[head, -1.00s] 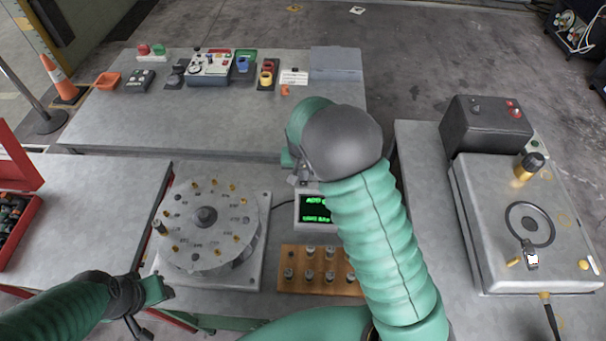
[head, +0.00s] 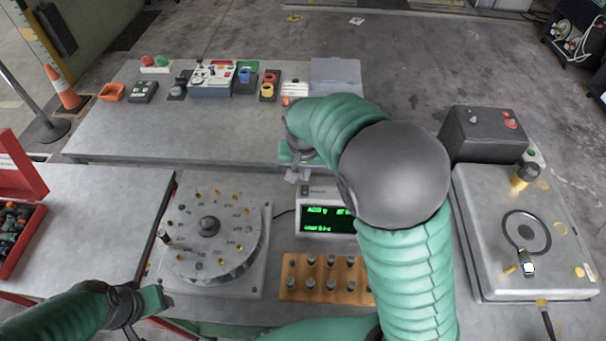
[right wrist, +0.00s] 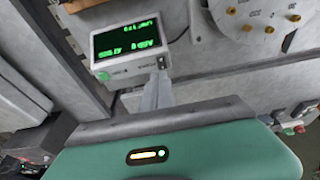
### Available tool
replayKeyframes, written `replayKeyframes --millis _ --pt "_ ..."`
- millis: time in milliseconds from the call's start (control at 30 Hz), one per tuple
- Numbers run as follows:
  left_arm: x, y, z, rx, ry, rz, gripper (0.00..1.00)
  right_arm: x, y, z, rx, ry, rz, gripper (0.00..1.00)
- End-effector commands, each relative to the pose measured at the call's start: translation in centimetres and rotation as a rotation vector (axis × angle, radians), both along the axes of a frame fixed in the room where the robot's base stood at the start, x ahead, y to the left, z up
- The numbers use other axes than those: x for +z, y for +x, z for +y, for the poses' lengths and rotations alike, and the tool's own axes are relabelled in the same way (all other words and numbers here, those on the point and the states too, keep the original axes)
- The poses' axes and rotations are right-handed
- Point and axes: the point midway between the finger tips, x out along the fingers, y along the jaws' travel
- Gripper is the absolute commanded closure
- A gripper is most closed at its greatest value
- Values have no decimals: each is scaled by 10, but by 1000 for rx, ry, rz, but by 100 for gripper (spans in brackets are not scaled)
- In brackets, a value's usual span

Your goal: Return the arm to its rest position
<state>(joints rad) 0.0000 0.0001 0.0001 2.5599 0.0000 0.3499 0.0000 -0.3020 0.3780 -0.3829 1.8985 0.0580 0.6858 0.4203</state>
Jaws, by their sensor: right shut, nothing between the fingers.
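My right arm is green with a grey elbow and rises across the middle of the head view. Its gripper (head: 298,176) is shut and empty, above the bench just behind the display box (head: 322,192). In the right wrist view the shut fingers (right wrist: 158,92) show beside that display box (right wrist: 124,50), which has green text. My left gripper (head: 140,318) is at the lower left of the head view, near the front edge of the bench. Whether its fingers are open or shut is not clear.
A round dial plate (head: 212,232) stands left of the display. A wooden block (head: 300,278) with several metal pegs is in front of it. A grey box with a ring (head: 470,240) stands at the right. Switch boxes (head: 212,82) line the back table.

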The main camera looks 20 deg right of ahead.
Motion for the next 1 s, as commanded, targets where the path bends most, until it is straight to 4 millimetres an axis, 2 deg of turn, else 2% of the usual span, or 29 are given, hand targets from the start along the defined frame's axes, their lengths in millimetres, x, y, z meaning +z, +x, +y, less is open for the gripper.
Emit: replayKeyframes --millis 367,433,467,533,700,800,900,1000 --pt "0 0 0 0 0 0 53 0 0 1 1 0 0 100" --pt "-1 0 0 0 0 0 53 -2 -5 1 12 5 3 100" --pt "-1 0 0 0 0 0 53 -4 -12 2 28 10 5 100" --pt "-4 0 0 0 0 0 53 -14 -37 7 95 27 9 100" --pt "-11 0 0 0 0 0 53 -38 -119 26 353 29 -1 100" --pt "-12 0 0 0 0 0 53 -47 -151 32 463 9 -6 100" --pt "-12 0 0 0 0 0 53 -51 -161 34 505 0 -7 100" --pt "-12 0 0 0 0 0 53 -51 -161 34 505 0 -7 100"
